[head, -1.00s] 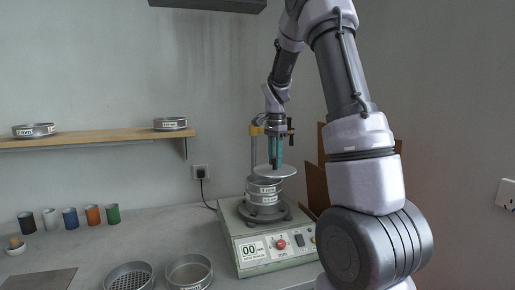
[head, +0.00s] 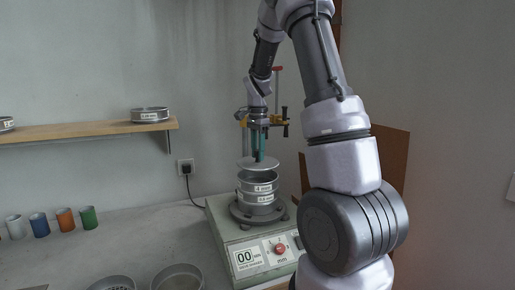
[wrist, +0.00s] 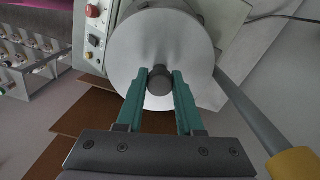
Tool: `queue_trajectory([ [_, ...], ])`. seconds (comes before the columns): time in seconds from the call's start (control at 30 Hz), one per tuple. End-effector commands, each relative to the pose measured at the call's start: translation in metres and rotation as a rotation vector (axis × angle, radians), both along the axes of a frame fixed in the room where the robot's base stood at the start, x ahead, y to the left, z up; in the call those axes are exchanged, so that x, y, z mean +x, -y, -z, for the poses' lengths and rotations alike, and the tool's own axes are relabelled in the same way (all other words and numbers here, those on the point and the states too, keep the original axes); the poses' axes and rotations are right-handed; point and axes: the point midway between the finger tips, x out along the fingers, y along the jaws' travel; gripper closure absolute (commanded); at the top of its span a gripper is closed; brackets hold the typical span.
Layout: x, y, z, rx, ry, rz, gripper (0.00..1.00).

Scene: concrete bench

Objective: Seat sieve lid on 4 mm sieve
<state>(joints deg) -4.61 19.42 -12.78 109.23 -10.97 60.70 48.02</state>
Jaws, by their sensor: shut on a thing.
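My gripper (head: 259,152) has teal fingers and points down over the shaker. It is shut on the dark knob of the sieve lid (head: 245,165), a flat pale grey disc. In the wrist view the fingers (wrist: 160,78) stand on either side of the knob, and the lid (wrist: 135,48) fills the upper middle. The lid is held level, a small gap above the top sieve (head: 246,186), whose label is small but looks like 4 mm. In the head view it lies roughly over the stack. A second sieve (head: 246,199) is below. In the wrist view the lid hides the sieves' tops.
The stack stands on the shaker (head: 225,238), with a clamp post (head: 243,138) behind it. Two open sieves (head: 178,278) (head: 112,283) sit on the bench at front left. Coloured cups (head: 64,219) stand farther left. A shelf (head: 90,130) holds more sieves. Brown panels stand at right.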

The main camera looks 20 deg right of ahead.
Motion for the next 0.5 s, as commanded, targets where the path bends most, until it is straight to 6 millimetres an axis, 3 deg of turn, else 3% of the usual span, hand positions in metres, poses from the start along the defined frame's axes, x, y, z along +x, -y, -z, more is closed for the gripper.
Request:
queue_trajectory([
  [0.5, 0.000, 0.000, 0.028, 0.001, -0.001, 0.001, 1.00],
])
